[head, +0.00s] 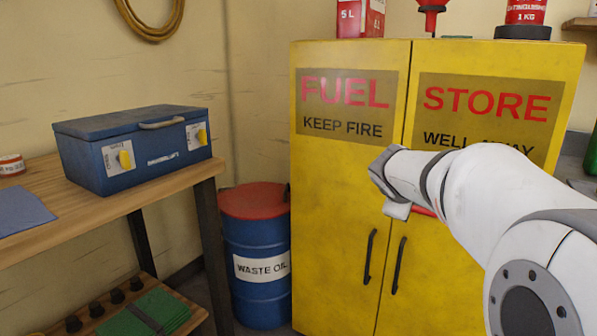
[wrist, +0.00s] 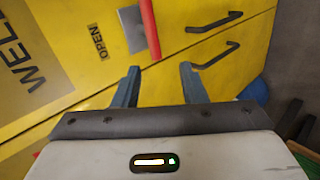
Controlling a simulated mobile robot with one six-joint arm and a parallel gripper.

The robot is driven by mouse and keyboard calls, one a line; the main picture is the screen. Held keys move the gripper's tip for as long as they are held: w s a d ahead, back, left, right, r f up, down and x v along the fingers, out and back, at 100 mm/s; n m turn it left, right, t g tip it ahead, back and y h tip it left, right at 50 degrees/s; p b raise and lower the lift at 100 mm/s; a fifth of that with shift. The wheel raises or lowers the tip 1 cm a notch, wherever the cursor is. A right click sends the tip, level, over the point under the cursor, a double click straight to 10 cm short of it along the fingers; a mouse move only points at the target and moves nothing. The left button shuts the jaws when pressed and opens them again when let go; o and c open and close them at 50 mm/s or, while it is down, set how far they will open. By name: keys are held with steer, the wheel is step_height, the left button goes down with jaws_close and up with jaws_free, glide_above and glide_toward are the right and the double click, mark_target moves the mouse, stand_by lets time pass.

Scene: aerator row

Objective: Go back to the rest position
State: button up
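My gripper (wrist: 160,68) is open in the wrist view, with its two blue-grey fingers apart and nothing between them. It faces the front of the yellow fuel cabinet (head: 340,190), which fills most of the wrist view (wrist: 85,75). A red lever (wrist: 149,28) beside a grey plate lies just beyond the fingertips, apart from them as far as I can tell. A bit of red (head: 423,211) shows below my arm in the head view. My white arm reaches in from the right there, and the fingers cannot be made out.
Both cabinet doors look shut, with black handles (head: 370,256). A blue drum (head: 258,300) with a red top stands left of the cabinet. A wooden bench (head: 150,192) carries a blue metal box (head: 135,145). A red can (head: 360,18) and other items stand on the cabinet.

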steer(key=s+a+r+m+g+y+p, duration=0.2)
steer(key=s+a+r+m+p, duration=0.1)
steer(key=s+p, duration=0.6)
steer(key=s+a+r+m+g+y+p, duration=0.2)
steer(key=s+a+r+m+p, duration=0.1)
steer(key=s+a+r+p, duration=0.2)
steer(key=s+a+r+m+g+y+p, duration=0.2)
steer(key=s+a+r+m+p, duration=0.2)
steer(key=s+r+p, duration=0.4)
steer(key=shift+s+a+p, duration=0.35)
steer(key=shift+s+p, duration=2.75)
steer(key=shift+p, duration=0.85)
